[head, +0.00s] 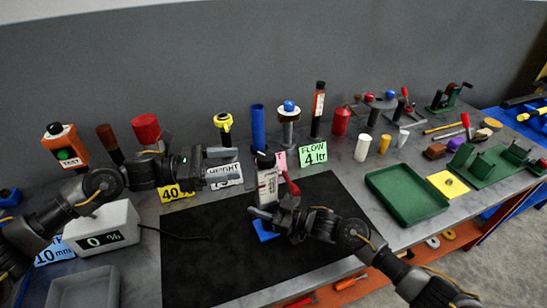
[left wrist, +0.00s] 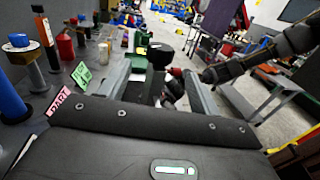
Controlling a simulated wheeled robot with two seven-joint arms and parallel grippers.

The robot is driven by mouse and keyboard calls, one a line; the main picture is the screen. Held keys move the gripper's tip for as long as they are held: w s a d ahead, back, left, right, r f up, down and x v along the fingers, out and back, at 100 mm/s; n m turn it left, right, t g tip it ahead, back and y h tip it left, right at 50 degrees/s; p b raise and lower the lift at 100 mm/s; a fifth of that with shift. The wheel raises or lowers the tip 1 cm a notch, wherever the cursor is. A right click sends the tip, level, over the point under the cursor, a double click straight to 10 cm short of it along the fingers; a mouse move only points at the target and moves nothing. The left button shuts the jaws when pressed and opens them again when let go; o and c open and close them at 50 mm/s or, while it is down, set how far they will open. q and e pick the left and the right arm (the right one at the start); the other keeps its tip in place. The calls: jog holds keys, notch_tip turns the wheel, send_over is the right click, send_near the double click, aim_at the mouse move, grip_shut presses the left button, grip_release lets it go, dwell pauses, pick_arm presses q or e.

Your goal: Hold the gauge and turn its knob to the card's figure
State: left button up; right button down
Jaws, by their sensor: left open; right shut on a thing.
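The gauge (head: 268,186) is an upright white body with dark print and a black knob (head: 265,160) on top. It stands over the black mat, with a blue piece (head: 265,230) below it. My right gripper (head: 270,207) is shut on its lower body. My left gripper (head: 232,164) is open, just left of the knob and apart from it. In the left wrist view the black knob (left wrist: 160,55) shows beyond and between the open fingers. A green card (head: 313,155) behind the gauge reads "FLOW 4 ltr". The knob's setting is not readable.
The black mat (head: 210,265) is mostly clear. A grey box (head: 100,238) showing "0 %" stands at left. A blue cylinder (head: 257,128) and several tools stand behind. A green tray (head: 407,195) lies right.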

aim_at(274, 158)
pick_arm(q)
jog(key=d, duration=0.3)
jog(key=w+d, duration=0.1)
jog(key=d, duration=0.7)
jog(key=shift+w, duration=0.25)
jog(key=c, duration=1)
jog(key=shift+t, duration=0.3)
